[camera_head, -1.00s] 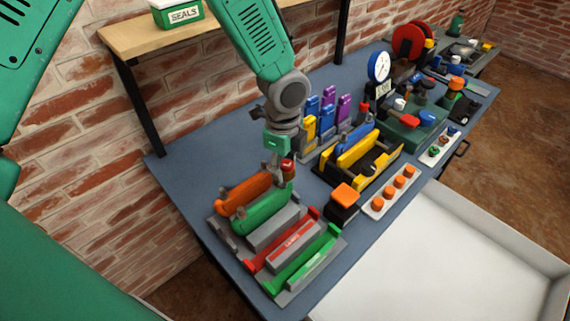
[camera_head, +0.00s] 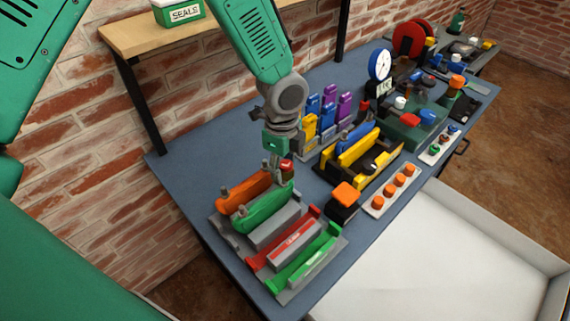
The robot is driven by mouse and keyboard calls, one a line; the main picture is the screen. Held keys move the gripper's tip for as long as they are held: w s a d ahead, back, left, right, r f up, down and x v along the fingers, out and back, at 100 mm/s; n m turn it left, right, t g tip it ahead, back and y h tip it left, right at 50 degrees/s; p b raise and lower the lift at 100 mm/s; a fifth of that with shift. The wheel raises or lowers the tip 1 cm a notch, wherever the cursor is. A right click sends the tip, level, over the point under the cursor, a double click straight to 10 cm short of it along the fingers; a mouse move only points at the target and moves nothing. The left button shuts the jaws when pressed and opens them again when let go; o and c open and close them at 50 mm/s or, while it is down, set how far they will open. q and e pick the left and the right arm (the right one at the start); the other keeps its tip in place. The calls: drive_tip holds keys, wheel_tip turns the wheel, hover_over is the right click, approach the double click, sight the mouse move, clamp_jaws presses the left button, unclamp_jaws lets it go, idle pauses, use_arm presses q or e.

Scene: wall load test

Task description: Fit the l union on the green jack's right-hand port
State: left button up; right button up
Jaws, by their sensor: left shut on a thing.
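The green jack (camera_head: 262,208) lies in a grey tray on the bench, between an orange jack (camera_head: 245,187) and a grey block. A grey post stands at its left end. My left gripper (camera_head: 275,166) points down at its right-hand end and is shut. A small red-topped piece (camera_head: 286,166), apparently the l union, shows at the fingertips. The fingers hide part of it and most of the right-hand port, so I cannot tell whether the piece touches the port. My right gripper is not in view.
A black block with an orange top (camera_head: 346,194) and a white strip with orange knobs (camera_head: 378,202) stand right of the tray. A yellow jack (camera_head: 358,149) and upright blue, yellow and purple parts stand behind. The blue bench (camera_head: 190,173) is clear at left.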

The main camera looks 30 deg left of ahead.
use_arm(q)
drive_tip(key=shift+a, duration=0.35)
drive_tip(key=shift+d+p, duration=0.35)
drive_tip(key=shift+a, duration=0.15)
idle(0.3)
drive_tip(key=shift+f, duration=0.25)
drive_tip(key=shift+a+f+b, duration=0.1)
drive_tip(key=shift+f+b, duration=0.45)
drive_tip(key=shift+f, duration=0.3)
drive_tip(key=shift+f, duration=0.15)
